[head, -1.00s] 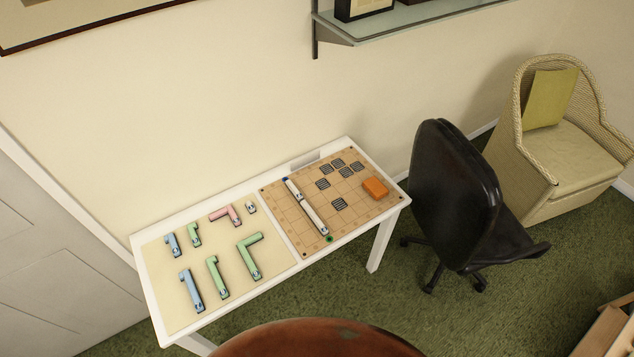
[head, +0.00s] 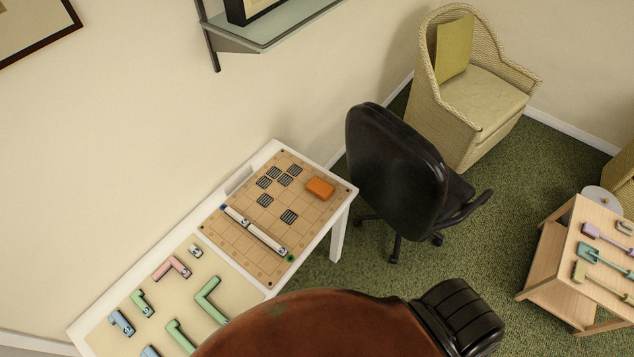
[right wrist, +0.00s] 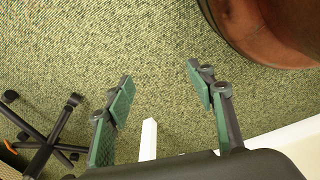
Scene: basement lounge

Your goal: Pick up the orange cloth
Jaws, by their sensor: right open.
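The orange cloth (head: 320,188) is a small folded block. It lies on the far right corner of the brown grid board (head: 247,256), which rests on the white table (head: 345,197). My right gripper (right wrist: 160,88) is open and empty in the right wrist view, with green carpet behind its fingers. The cloth does not show in that view. Neither gripper shows in the head view.
A black office chair (head: 390,165) stands close to the table's right end. A wicker armchair (head: 490,95) is behind it. A wooden stand (head: 550,270) with coloured tools is at right. Green carpet (head: 480,250) lies between.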

